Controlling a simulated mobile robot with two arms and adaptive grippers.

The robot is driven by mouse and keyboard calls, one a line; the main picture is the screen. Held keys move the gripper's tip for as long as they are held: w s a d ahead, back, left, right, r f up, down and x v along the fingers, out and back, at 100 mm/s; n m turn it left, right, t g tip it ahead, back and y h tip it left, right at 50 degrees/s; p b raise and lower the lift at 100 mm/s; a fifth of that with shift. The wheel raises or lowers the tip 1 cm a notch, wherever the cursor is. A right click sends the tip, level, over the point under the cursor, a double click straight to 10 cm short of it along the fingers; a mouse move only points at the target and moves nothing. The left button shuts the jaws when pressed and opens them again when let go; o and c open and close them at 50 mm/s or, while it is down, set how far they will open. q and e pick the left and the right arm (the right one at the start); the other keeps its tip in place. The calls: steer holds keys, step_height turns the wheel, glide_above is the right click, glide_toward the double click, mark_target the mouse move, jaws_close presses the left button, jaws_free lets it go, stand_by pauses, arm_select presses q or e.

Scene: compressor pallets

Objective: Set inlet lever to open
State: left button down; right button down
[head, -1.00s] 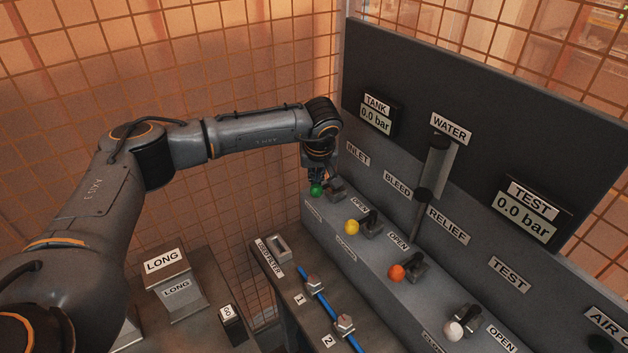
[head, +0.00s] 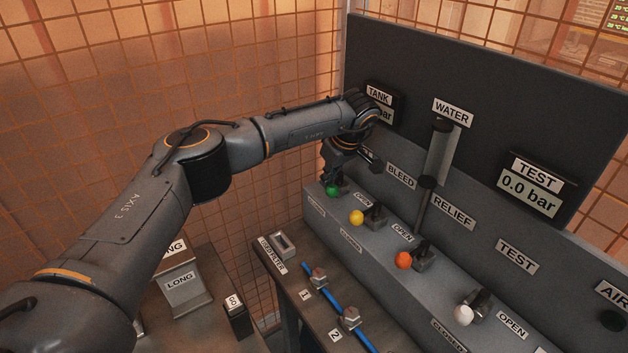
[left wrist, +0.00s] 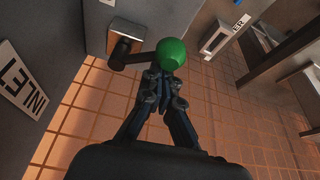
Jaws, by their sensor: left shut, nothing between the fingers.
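The inlet lever has a green ball knob (head: 332,191) at the far left end of the grey console in the head view. In the left wrist view the green knob (left wrist: 172,54) sits at the end of a short dark arm from a pivot on a metal plate. My left gripper (head: 333,177) points down at the knob. In the left wrist view its shut fingertips (left wrist: 164,82) are right at the knob, with nothing between them; whether they touch it is unclear. The INLET label (left wrist: 20,88) shows in the wrist view; my wrist mostly hides it in the head view.
Along the console are a yellow knob (head: 357,217), an orange knob (head: 403,260) and a white knob (head: 464,314). A bench (head: 300,306) with a blue hose stands in front. The TEST gauge (head: 529,200) reads 0.0 bar. Mesh fencing stands behind my arm.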

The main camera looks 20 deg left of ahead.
arm_select(q)
steer(key=shift+d+n, duration=0.35)
steer(key=shift+n, duration=0.15)
steer(key=shift+s+d+n+g, duration=0.2)
steer(key=shift+d+n+g, duration=0.15)
steer(key=shift+n, duration=0.45)
steer(key=shift+w+d+b, duration=0.15)
steer(key=shift+d+b, duration=0.15)
steer(key=shift+d, duration=0.45)
steer(key=shift+w+d, duration=0.15)
steer(key=shift+d, duration=0.3)
steer(key=shift+w+d, duration=0.15)
steer(key=shift+d, duration=0.1)
arm_select(e)
steer(key=shift+w+d+f, duration=0.25)
steer(key=shift+d+f, duration=0.1)
steer(key=shift+f, duration=0.05)
arm_select(q)
steer(key=shift+d, duration=0.15)
arm_select(e)
steer(key=shift+w+d, duration=0.1)
steer(key=shift+w, duration=0.05)
